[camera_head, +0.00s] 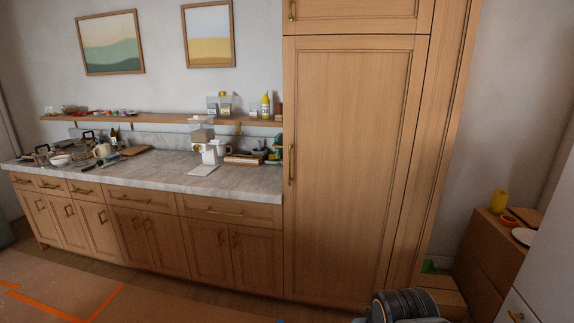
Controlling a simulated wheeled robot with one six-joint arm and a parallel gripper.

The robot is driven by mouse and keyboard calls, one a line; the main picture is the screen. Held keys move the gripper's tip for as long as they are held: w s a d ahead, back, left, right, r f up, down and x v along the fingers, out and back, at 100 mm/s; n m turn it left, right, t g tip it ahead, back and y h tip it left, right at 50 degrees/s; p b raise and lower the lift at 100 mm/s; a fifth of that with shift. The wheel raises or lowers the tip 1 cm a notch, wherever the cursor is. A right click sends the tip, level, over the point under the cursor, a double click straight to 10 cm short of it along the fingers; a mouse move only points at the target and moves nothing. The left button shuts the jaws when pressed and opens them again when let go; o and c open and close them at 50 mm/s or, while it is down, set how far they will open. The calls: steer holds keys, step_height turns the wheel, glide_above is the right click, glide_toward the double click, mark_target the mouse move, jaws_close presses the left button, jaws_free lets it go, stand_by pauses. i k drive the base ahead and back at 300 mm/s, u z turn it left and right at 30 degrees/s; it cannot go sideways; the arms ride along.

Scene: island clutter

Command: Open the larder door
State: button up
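The larder door (350,170) is the tall wooden panel of the cabinet at the middle right, and it looks closed. Its brass handle (291,165) is a vertical bar near the door's left edge, at about mid height. A dark ribbed part of my arm (405,306) shows at the bottom edge, in front of the cabinet's lower right. My gripper is not in view, and nothing visible touches the handle.
A marble counter (235,183) with jars, bowls and a white appliance (205,147) runs left of the larder. A low wooden cabinet (485,258) and a white unit (545,265) stand at the right. Orange lines (60,312) mark the floor at lower left.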

mark_target(350, 103)
steer(key=i, duration=1.15)
steer(key=u, duration=1.8)
steer(key=i, duration=1.1)
steer(key=z, duration=1.85)
